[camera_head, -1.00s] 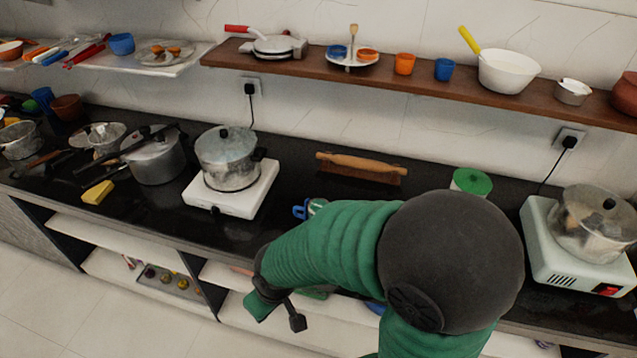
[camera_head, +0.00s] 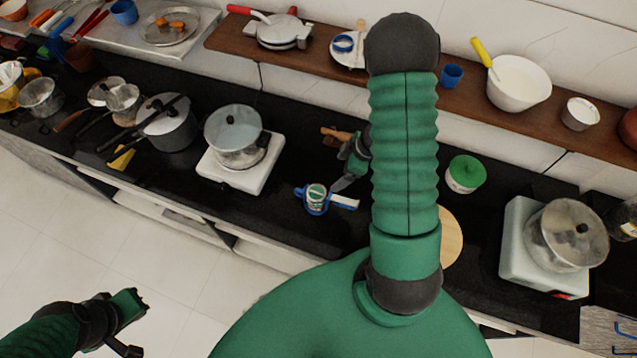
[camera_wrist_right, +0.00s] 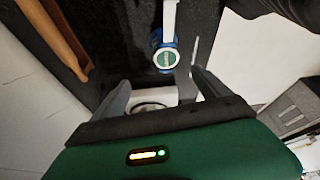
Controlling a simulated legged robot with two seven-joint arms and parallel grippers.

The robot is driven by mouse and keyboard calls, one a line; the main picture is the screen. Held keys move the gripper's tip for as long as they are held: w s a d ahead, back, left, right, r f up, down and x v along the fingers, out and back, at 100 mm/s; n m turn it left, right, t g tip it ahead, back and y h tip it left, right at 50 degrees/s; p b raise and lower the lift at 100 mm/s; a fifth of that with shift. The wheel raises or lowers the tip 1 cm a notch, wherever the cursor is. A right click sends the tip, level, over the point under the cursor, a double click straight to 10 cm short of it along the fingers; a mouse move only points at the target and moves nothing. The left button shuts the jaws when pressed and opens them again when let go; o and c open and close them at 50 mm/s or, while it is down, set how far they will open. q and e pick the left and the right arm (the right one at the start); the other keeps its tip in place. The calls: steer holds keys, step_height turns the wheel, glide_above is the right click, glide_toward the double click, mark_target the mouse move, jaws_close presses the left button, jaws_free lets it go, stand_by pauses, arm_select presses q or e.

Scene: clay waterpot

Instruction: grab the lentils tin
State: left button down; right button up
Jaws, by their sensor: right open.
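My right gripper (camera_head: 345,184) is open and empty, just right of the tin and above the handle. In the right wrist view its fingers (camera_wrist_right: 160,82) are spread apart. My left gripper (camera_head: 132,322) is at the lower left over the floor, away from the counter, its jaws unclear.
A pot (camera_head: 235,140) on a white stove stands left of the tin. A green-lidded jar (camera_head: 465,174) and a round board (camera_head: 451,240) are at right. The counter front left of the tin is clear.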

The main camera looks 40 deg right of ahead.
mark_target(319, 193)
steer(key=x, duration=0.4)
steer(key=a+b+x, duration=0.1)
steer(key=x, duration=0.3)
steer(key=a+b+x, duration=0.1)
steer(key=x, duration=0.3)
steer(key=shift+s+r, duration=0.15)
steer(key=shift+r, duration=0.1)
steer(key=f, duration=0.5)
steer(key=shift+w+d, duration=0.2)
steer(key=shift+w, duration=0.2)
steer(key=shift+w+f, duration=0.1)
steer(key=shift+f, duration=0.1)
steer(key=shift+a+r, duration=0.15)
steer(key=shift+a, duration=0.1)
steer(key=shift+c, duration=0.5)
steer(key=shift+a+r, duration=0.15)
steer(key=shift+a, duration=0.25)
steer(key=c, duration=0.7)
steer(key=shift+c, duration=1.4)
arm_select(q)
steer(key=shift+a+f, duration=0.55)
steer(key=shift+f, duration=0.35)
arm_select(e)
steer(key=shift+d, duration=0.35)
steer(key=c, duration=0.7)
